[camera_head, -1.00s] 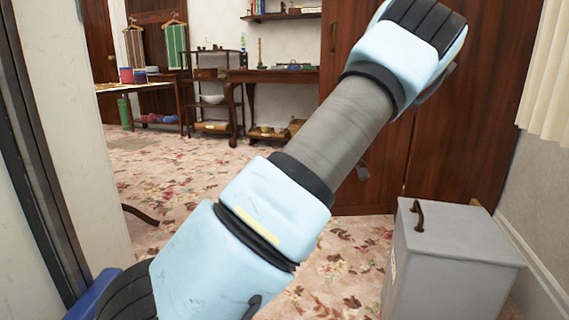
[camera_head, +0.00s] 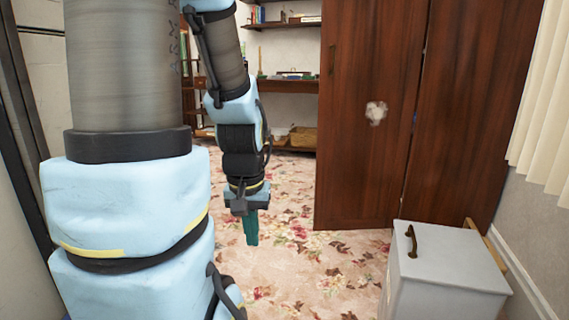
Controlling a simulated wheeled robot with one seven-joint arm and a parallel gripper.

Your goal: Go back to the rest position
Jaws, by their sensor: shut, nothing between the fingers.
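My gripper (camera_head: 250,228) hangs at the end of my arm, left of the middle of the view, with its teal fingers pointing down over the floral carpet. The fingers are together and nothing shows between them. My light-blue and grey arm fills the left part of the view and hides much of the room behind it.
A grey-white box (camera_head: 448,262) with a dark handle stands at the lower right, near the wall. A tall brown wooden wardrobe (camera_head: 365,165) stands behind it. Shelves (camera_head: 285,86) are at the back. The carpet (camera_head: 310,270) between my gripper and the box is clear.

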